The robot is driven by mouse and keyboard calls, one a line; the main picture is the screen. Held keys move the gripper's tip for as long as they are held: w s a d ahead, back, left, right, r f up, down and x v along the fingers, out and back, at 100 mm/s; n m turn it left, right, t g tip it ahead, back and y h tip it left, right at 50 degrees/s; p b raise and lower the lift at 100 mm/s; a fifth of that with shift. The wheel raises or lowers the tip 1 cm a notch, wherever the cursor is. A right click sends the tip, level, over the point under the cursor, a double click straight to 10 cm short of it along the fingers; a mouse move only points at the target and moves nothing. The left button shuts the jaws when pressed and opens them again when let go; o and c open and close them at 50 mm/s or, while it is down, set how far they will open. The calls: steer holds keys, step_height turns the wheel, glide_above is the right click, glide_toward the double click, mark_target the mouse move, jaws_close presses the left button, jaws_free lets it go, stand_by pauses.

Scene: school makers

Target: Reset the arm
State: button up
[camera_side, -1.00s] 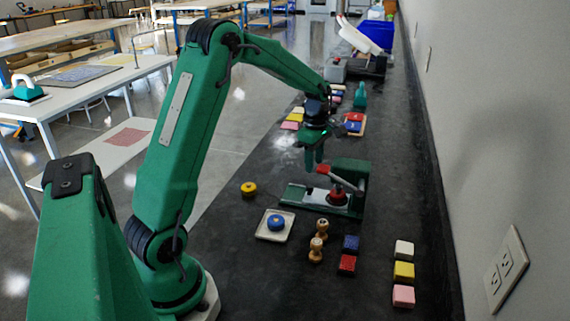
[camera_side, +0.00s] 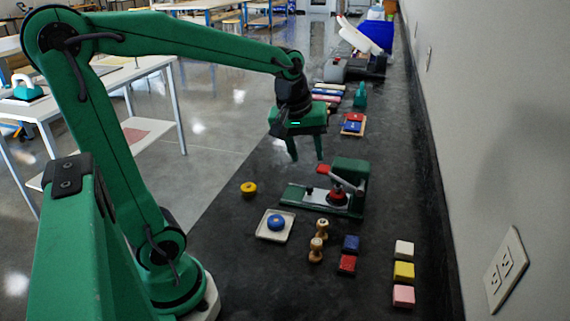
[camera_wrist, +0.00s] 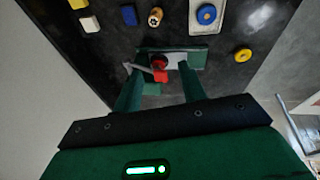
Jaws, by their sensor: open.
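My gripper (camera_side: 305,157) is open and empty. It hangs above the dark counter, with its two fingers apart and pointing down, over the far side of a green press-like device. That device (camera_side: 350,172) has a red-tipped lever and stands on the counter. In the wrist view my fingers (camera_wrist: 158,88) frame the red-tipped lever (camera_wrist: 160,75) from above, with no object between them that I can see held. The gripper looks clear of the device in the side view.
Nearer lie a yellow ring (camera_side: 248,188), a blue ring on a white tray (camera_side: 261,234), wooden stamps (camera_side: 317,248) and several colored blocks (camera_side: 403,271). A small tray of blocks (camera_side: 352,132) and a blue bin (camera_side: 375,37) stand farther back. A wall bounds the right.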

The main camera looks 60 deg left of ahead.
steer(key=s+d+m+t, duration=0.2)
steer(key=s+d+m, duration=0.4)
steer(key=s+m, duration=0.4)
steer(key=shift+s+r+h, duration=0.15)
steer(key=shift+s+h, duration=0.15)
steer(key=shift+s, duration=0.2)
stand_by(1.1)
